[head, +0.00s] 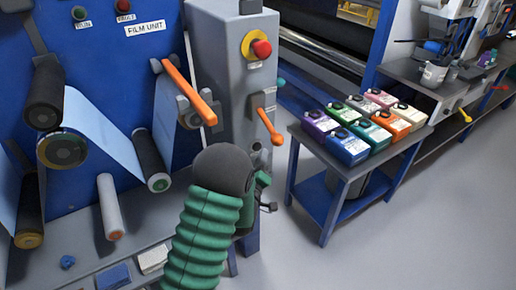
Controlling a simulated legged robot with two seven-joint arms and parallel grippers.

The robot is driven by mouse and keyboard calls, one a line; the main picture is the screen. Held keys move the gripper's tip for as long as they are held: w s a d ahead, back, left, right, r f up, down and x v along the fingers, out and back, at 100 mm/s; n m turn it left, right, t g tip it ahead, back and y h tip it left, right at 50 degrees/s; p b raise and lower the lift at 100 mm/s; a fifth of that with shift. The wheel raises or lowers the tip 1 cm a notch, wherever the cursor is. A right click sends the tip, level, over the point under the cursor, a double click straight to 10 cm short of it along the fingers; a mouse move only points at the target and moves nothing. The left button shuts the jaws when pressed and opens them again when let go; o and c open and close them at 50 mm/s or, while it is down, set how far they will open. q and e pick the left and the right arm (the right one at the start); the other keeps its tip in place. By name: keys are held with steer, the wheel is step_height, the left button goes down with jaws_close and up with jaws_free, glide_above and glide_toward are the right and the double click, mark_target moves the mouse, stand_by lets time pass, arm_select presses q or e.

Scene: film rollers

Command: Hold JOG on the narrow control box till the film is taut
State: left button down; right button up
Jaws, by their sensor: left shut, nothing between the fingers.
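The narrow control box (222,75) is a tall grey cabinet right of the blue film unit (120,75). It has a red mushroom button on a yellow plate (257,46) and an orange lever (267,122). I cannot make out a JOG label; the lower front is partly hidden by my arm. The pale blue film (105,132) runs over several dark rollers (151,160); how taut it is I cannot tell. My left gripper (263,182) is shut and empty, low at the box's front, mostly hidden behind my green arm. I cannot tell whether it touches the box. My right gripper is out of view.
An orange bar (189,90) juts out from the film unit left of the box. A white roller (110,207) and a blue block (113,275) are at lower left. A blue-framed table (303,144) with several coloured containers stands right. The floor at lower right is clear.

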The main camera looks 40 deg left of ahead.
arm_select(q)
steer(key=shift+a, duration=0.15)
steer(key=shift+w+a, duration=0.15)
steer(key=shift+a, duration=0.1)
steer(key=shift+w+a+r, duration=0.1)
steer(key=shift+w+a, duration=0.05)
steer(key=shift+a, duration=0.3)
stand_by(1.6)
steer(key=shift+d+b, duration=0.1)
steer(key=shift+b, duration=0.2)
stand_by(2.1)
steer(key=shift+s+d, duration=0.35)
steer(key=shift+d, duration=0.4)
steer(key=d, duration=0.1)
steer(key=s+d, duration=0.1)
steer(key=d, duration=0.1)
steer(key=s+d, duration=0.1)
steer(key=shift+d+b, duration=0.3)
steer(key=shift+b, duration=0.1)
